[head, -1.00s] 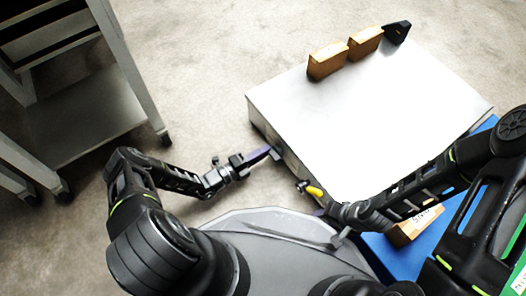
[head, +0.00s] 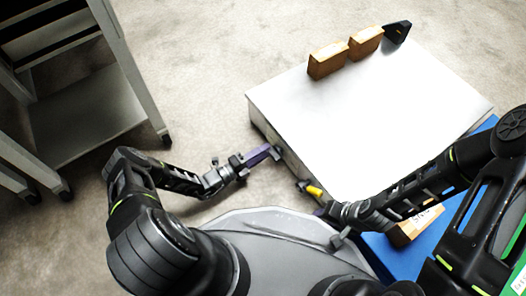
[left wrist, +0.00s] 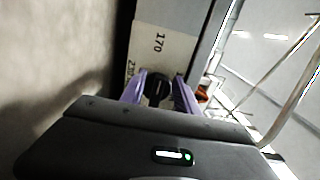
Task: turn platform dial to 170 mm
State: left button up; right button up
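The platform dial (left wrist: 158,86) is a dark knob on the machine's side panel in the left wrist view. Printed marks 170 and 230 show on the pale plate (left wrist: 160,45) beside it. My left gripper (left wrist: 160,94) has its purple fingers on either side of the dial, seemingly touching it. In the head view my left gripper (head: 268,152) meets the near left side of the white-topped machine (head: 350,110); the dial's face is hidden there. My right gripper (head: 322,211) is near the machine's front corner, its fingers mostly hidden.
A yellow-handled part (head: 314,191) sticks out of the machine near my right gripper. Wooden blocks (head: 328,61) stand at the top's far edge. A blue surface (head: 405,258) lies at right. A grey shelf cart (head: 90,110) stands at left, with carpet between.

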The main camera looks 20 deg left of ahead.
pick_arm(q)
jog(key=p+v, duration=0.1)
jog(key=v, duration=0.6)
jog(key=shift+s+a+p, duration=0.15)
jog(key=shift+s+p, duration=0.05)
jog(key=shift+p, duration=0.15)
